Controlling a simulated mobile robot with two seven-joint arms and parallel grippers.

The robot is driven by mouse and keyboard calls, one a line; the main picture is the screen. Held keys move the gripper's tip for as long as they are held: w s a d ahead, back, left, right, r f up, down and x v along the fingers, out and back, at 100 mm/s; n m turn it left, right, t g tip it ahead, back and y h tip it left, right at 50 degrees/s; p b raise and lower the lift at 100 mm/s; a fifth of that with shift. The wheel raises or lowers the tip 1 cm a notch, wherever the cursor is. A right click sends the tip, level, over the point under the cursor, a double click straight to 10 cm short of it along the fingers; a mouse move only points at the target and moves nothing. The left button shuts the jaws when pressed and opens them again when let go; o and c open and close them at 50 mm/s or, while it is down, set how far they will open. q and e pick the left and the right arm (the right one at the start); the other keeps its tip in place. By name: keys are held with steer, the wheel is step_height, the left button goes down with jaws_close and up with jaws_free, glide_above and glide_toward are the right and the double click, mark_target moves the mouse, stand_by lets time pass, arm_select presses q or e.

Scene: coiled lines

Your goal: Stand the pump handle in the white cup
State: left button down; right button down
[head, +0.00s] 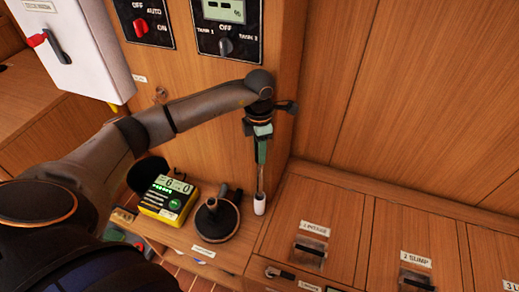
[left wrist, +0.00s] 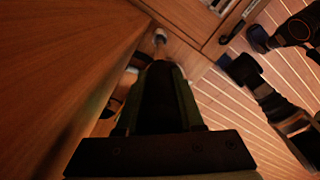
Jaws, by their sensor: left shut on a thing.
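My left gripper (head: 262,152), with green fingers, is shut on the pump handle (head: 260,180) and points down at the right end of the wooden counter. The handle is a thin metallic rod below the fingers and hangs about upright. Its lower end meets the top of the small white cup (head: 259,204); I cannot tell whether it is inside the rim or just over it. In the left wrist view the fingers (left wrist: 165,95) hide most of the handle, and a small pale end (left wrist: 160,37) shows beyond them.
A black round fitting with a knob (head: 215,218) stands left of the cup. A yellow meter (head: 168,198) is farther left. A wooden wall with control panels (head: 228,28) rises close behind the gripper. Lower locker lids (head: 295,218) lie to the right.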

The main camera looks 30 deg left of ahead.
arm_select(q)
steer(key=shift+f, duration=0.4)
steer(key=shift+c, duration=0.3)
jaws_free()
steer(key=shift+r, duration=0.1)
steer(key=shift+r+p, duration=2.5)
steer(key=shift+r, duration=1.05)
